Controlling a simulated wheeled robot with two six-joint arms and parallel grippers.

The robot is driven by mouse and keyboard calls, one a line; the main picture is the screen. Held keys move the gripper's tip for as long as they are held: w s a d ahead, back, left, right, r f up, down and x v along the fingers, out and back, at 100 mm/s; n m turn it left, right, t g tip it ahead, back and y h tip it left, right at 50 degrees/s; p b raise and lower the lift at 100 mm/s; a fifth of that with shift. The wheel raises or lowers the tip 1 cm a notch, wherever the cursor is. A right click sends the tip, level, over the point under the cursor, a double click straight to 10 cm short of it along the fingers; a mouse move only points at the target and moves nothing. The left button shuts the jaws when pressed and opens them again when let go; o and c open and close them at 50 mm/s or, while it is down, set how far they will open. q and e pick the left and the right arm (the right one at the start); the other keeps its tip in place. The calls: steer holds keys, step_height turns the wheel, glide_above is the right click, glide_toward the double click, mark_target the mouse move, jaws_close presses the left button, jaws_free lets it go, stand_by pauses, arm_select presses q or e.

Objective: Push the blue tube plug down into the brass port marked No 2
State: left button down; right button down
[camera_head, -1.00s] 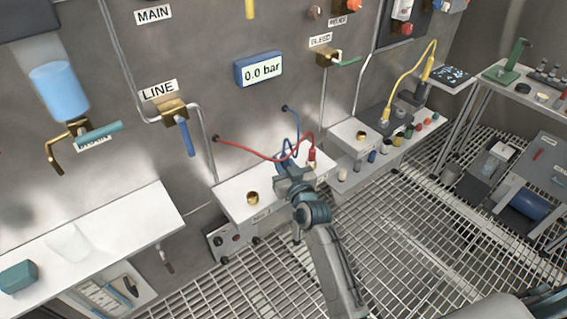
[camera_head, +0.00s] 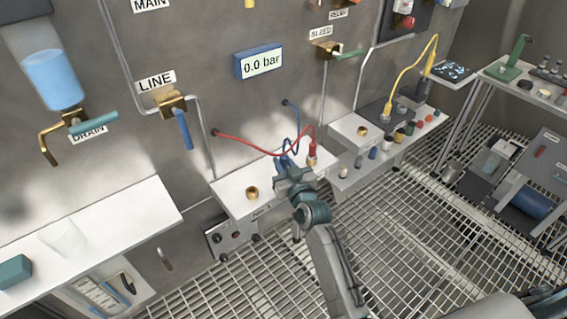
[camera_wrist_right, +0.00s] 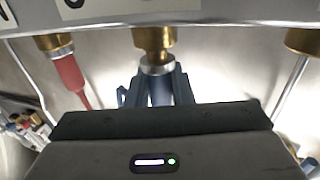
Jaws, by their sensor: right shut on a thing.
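My right gripper (camera_head: 287,172) is shut on the blue tube plug, over the middle of the white port shelf (camera_head: 228,189). In the right wrist view my right gripper (camera_wrist_right: 158,88) holds the plug, whose silver collar (camera_wrist_right: 157,63) lines up with the middle brass port (camera_wrist_right: 154,38). They appear to meet there; how deep the plug sits I cannot tell. The blue tube (camera_head: 294,125) runs from the wall to the gripper. In the head view the gripper hides this port, and its number cannot be read. My left gripper is not in view.
A red plug (camera_head: 312,152) sits in the brass port to the right, its red tube close by the gripper. Another brass port (camera_head: 252,192) to the left is empty. A gauge (camera_head: 259,63) reads 0.0 bar. Several small coloured caps line a shelf further right.

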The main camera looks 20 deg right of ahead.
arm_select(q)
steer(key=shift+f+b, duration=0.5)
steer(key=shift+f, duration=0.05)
arm_select(e)
steer(key=shift+f, duration=0.6)
steer(key=c, duration=1.2)
jaws_free()
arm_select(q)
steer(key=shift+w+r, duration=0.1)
arm_select(e)
steer(key=shift+s+f, duration=0.15)
steer(key=shift+s, duration=0.25)
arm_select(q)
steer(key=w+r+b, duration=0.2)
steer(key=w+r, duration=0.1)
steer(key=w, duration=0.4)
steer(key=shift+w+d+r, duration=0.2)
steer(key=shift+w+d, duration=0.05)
arm_select(e)
steer(key=shift+s+d+r, duration=0.1)
steer(key=shift+s+d, duration=0.05)
steer(key=shift+s, duration=1.55)
steer(key=shift+s+d+r, duration=0.1)
steer(key=shift+s+d, duration=0.05)
steer(key=shift+s, duration=1.5)
steer(key=shift+s+d, duration=0.15)
steer(key=shift+s, duration=1.55)
